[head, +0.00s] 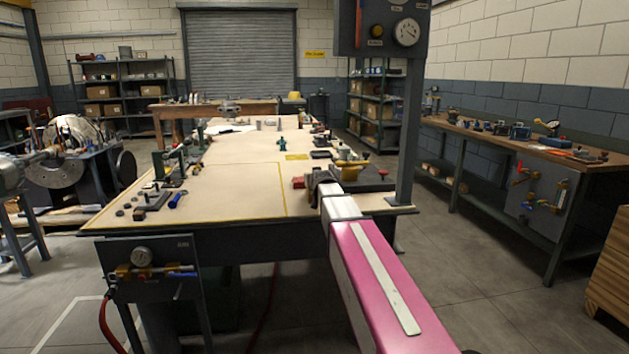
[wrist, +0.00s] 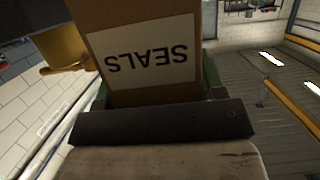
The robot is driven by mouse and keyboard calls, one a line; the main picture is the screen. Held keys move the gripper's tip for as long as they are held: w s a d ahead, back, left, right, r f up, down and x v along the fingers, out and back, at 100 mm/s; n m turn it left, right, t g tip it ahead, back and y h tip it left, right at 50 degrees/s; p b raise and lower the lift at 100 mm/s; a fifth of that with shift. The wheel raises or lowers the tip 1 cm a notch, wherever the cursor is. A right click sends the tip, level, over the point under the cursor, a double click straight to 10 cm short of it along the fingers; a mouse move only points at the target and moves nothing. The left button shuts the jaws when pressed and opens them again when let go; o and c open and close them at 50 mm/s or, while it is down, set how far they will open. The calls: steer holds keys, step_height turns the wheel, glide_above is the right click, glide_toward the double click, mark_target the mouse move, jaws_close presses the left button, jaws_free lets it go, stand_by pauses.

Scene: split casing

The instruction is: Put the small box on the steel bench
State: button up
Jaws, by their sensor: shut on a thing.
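A brown cardboard box (wrist: 143,88) with a white label reading SEALS, upside down in the picture, fills the upper middle of the wrist view. My gripper (wrist: 155,75) is shut on it, with green finger parts at its left and right sides. The far end of the box is cut off by the frame. In the head view my pink and white arm reaches forward over the near right edge of a large tan-topped bench (head: 235,190) with a dark frame. I cannot make out the gripper or the box there.
A dark post with a gauge panel (head: 385,28) stands at the bench's right edge, close to my arm. A vise, tools and small parts lie on the bench; its near middle is clear. A wood-topped workbench (head: 500,130) stands at right, shelves (head: 122,92) at the back.

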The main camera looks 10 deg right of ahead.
steer(key=shift+f, duration=0.1)
steer(key=o, duration=1.1)
steer(key=v, duration=1.2)
